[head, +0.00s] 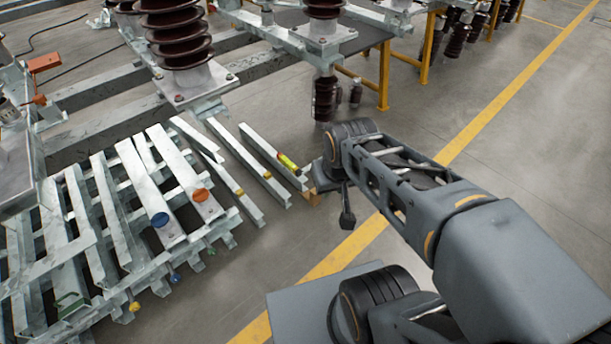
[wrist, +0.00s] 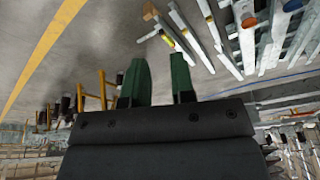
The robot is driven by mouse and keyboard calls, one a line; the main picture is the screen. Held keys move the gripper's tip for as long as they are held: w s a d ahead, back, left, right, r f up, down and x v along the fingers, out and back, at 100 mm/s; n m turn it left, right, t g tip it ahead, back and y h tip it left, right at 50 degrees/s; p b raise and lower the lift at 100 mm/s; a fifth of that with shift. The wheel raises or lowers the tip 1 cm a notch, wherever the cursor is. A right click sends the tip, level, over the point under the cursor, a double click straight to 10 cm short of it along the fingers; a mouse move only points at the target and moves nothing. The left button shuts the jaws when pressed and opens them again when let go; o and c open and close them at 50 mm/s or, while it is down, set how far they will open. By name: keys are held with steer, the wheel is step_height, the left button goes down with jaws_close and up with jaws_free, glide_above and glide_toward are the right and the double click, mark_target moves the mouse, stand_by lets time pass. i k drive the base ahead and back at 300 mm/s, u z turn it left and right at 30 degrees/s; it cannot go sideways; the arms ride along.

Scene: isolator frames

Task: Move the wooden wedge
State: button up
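The wooden wedge (head: 311,197) is a small brown block on the floor at the near end of a metal rail, partly hidden in the head view. It also shows small near the top of the wrist view (wrist: 150,12). My gripper (wrist: 160,78) has two green fingers with a clear gap between them and nothing in it. In the head view my gripper (head: 347,217) hangs just right of the wedge, apart from it in the picture. The height between them is hard to tell.
A yellow-green spirit level (head: 288,162) lies on the rail (head: 262,148) beside the wedge. A stack of galvanized frames (head: 110,235) fills the left. Brown insulators (head: 180,35) and yellow stands (head: 384,75) are behind. Floor right of the yellow line (head: 485,120) is clear.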

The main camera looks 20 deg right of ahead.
mark_target(311, 196)
steer(key=z, duration=0.2)
steer(key=i, duration=1.35)
steer(key=u, duration=0.2)
